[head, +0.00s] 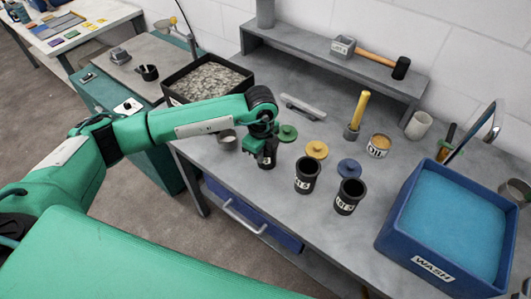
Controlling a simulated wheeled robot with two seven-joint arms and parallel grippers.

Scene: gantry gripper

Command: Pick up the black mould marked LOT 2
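Three black moulds stand upright in a row on the grey workbench: a left mould (268,161), a middle mould (306,174) and a right mould (348,197). Each has a white label, too small or too covered for me to read its lot number for certain. My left gripper (258,143) points down at the left mould and overlaps its top. The gripper hides that mould's rim, and I cannot tell whether the fingers touch it or are open or shut. My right gripper is not in view.
Green (287,132), yellow (317,150) and blue (348,168) lids lie behind the moulds. A small grey cup (226,139) stands left of my gripper. A blue WASH tub (400,212) fills the right. A black tray of grey pieces (208,82) stands back left.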

